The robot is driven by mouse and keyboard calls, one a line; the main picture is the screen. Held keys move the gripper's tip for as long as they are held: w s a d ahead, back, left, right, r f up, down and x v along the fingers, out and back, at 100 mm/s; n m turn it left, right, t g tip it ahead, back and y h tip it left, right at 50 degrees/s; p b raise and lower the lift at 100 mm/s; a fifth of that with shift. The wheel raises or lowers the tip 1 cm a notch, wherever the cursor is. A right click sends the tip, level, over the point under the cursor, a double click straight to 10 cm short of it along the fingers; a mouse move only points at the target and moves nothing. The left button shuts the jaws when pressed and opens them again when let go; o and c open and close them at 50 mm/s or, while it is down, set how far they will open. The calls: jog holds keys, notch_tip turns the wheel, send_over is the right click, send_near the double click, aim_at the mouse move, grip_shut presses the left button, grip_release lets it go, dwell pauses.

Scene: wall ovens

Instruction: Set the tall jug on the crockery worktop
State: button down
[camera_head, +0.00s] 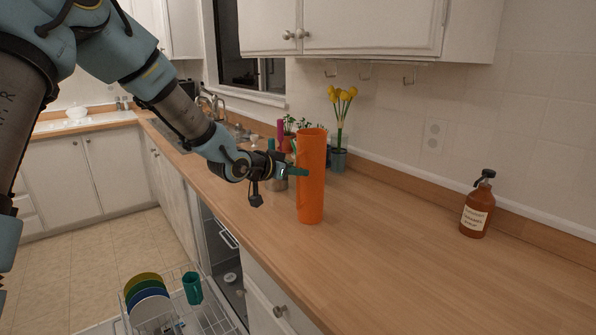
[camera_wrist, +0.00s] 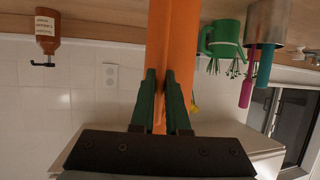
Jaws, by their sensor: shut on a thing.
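The tall orange jug (camera_head: 311,180) stands upright at the long wooden worktop (camera_head: 400,250). Its base looks at or very near the surface; I cannot tell whether it touches. My gripper (camera_head: 298,171) reaches it from the left and is shut on it. In the wrist view, which is upside down, my fingers (camera_wrist: 163,100) close on a narrow orange part of the jug (camera_wrist: 172,35), and the jug's base is not clear there. Another worktop (camera_head: 105,119) at the far left bears a white bowl (camera_head: 77,113).
A brown bottle (camera_head: 477,208) stands at the right. A vase of yellow flowers (camera_head: 340,158) and potted herbs stand behind the jug. An open dishwasher rack (camera_head: 215,312) with plates and a green mug (camera_head: 192,288) is below. The worktop's front right is clear.

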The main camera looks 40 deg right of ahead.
jog(key=shift+f, duration=0.15)
jog(key=c, duration=0.9)
grip_release()
